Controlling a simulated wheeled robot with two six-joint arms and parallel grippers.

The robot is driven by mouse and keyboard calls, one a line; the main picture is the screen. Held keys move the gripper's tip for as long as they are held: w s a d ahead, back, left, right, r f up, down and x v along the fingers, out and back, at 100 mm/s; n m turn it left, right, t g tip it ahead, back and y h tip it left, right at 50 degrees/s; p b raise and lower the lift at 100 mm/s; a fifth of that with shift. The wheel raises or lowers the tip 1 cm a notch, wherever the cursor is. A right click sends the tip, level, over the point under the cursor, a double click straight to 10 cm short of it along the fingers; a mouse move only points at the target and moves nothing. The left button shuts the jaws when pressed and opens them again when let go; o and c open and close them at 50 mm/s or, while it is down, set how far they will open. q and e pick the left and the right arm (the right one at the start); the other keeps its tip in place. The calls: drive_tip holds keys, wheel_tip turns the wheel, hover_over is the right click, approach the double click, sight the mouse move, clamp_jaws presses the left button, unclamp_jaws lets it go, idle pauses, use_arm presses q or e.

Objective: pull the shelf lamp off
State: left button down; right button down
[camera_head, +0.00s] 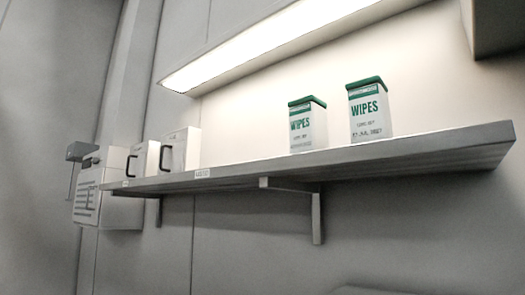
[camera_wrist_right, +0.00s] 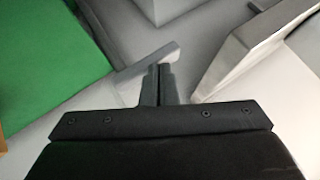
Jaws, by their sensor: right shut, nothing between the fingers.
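The shelf lamp (camera_head: 275,47) is a long, bright strip above the shelf in the head view, and it is lit. I cannot make out a pull cord or switch on it. My right gripper (camera_wrist_right: 158,72) shows in the right wrist view, its two dark fingers together and empty. A pale grey bar (camera_wrist_right: 146,64) lies just behind the fingertips; I cannot tell whether they touch it. Neither gripper shows in the head view.
The grey shelf (camera_head: 400,150) holds two wipes tubs (camera_head: 308,128) and two white holders (camera_head: 180,150). A vented white box (camera_head: 92,190) is on the wall at left. In the wrist view, a green surface (camera_wrist_right: 45,60) lies left and a pale slanted edge (camera_wrist_right: 245,45) right.

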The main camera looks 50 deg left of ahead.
drive_tip(key=w+p, duration=0.1)
drive_tip(key=w+r+p, duration=0.1)
drive_tip(key=w, duration=0.1)
drive_tip(key=shift+a+p, duration=0.1)
drive_tip(key=shift+p, duration=0.25)
drive_tip(key=shift+w+r+p, duration=0.45)
drive_tip(key=shift+r+p, duration=0.1)
drive_tip(key=shift+p, duration=0.15)
drive_tip(key=shift+s, duration=0.15)
